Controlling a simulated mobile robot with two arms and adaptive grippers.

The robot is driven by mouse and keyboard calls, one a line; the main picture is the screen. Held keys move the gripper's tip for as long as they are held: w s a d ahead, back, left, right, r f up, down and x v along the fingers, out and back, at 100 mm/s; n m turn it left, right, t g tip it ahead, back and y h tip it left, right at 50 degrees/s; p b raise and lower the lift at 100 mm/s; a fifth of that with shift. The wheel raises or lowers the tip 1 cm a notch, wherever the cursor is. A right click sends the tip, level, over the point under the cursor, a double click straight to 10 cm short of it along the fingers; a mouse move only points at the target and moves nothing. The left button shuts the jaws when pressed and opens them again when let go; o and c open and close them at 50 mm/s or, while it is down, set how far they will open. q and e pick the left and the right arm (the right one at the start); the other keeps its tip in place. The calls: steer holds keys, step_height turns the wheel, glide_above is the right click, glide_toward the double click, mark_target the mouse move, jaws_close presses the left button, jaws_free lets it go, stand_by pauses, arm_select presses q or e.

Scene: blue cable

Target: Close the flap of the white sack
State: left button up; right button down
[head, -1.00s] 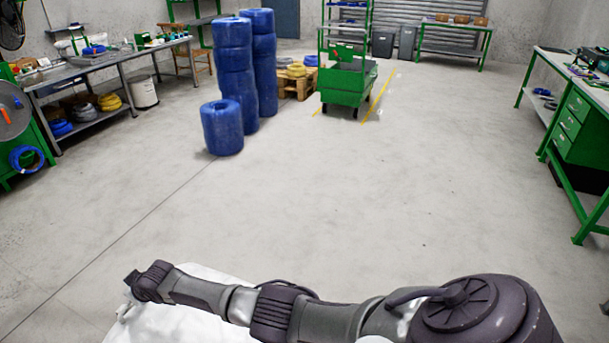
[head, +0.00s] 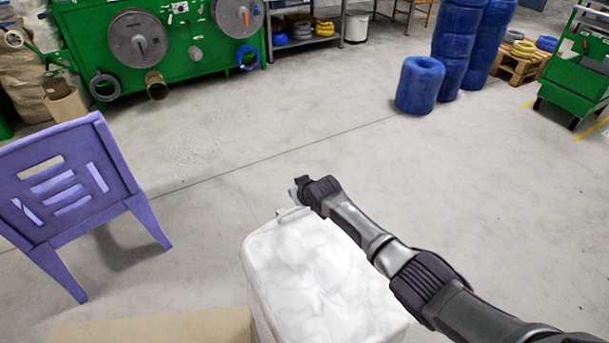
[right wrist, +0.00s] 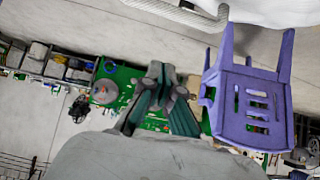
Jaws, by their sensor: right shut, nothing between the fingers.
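The white sack (head: 320,280) stands at the lower middle of the head view, with a pale, crumpled top. A small rim or fold (head: 290,214) shows at its far edge; I cannot tell how the flap lies. My right arm reaches in from the right, over the sack's right side. My right gripper (head: 299,191) is by that far edge; whether it touches is unclear. In the right wrist view its fingers (right wrist: 162,80) are together and empty, and a white edge of the sack (right wrist: 262,10) shows at the top. My left gripper is not in view.
A purple chair (head: 75,185) stands left of the sack, and also shows in the right wrist view (right wrist: 250,95). A green reel bench (head: 160,50) and blue drums (head: 419,85) stand farther back. The floor between is clear.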

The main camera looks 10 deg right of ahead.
steer(key=w+r+p+v, duration=0.1)
steer(key=v, duration=0.7)
steer(key=shift+s+r, duration=0.2)
steer(key=shift+r, duration=0.1)
